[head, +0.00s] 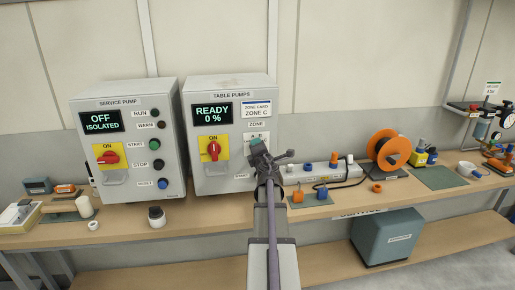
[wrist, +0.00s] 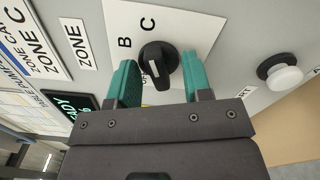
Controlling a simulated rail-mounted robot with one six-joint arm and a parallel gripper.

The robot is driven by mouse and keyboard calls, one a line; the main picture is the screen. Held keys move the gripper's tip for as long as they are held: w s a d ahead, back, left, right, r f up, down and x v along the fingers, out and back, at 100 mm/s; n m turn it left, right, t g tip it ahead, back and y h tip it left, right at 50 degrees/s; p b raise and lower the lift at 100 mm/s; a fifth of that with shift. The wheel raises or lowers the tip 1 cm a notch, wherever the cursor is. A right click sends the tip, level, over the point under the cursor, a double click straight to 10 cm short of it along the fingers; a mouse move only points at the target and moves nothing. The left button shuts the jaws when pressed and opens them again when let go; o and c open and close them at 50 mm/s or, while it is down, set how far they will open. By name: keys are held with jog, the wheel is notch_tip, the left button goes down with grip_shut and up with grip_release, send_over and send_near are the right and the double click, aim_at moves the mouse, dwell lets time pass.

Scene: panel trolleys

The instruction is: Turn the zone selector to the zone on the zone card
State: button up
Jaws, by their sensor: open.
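The zone selector is a black knob (wrist: 157,64) with a white mark on a white plate (wrist: 185,22). Letters B and C show beside it, and part of another label is covered; I cannot tell exactly which label the mark points at. My gripper (wrist: 160,84) is open, its green fingers on either side of the knob with gaps visible. In the head view my gripper (head: 262,156) is in front of the table pumps panel (head: 233,90) and hides the selector. The zone card (head: 256,109) reads ZONE C.
The panel has a READY 0 % display (head: 212,111) and a red switch on yellow (head: 213,150). A white button (wrist: 287,78) sits right of the selector in the wrist view. The service pump panel (head: 130,140) stands to the left; an orange reel (head: 388,149) is right.

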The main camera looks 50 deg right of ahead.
jog(key=shift+v, duration=2.75)
jog(key=shift+s+d+f, duration=0.1)
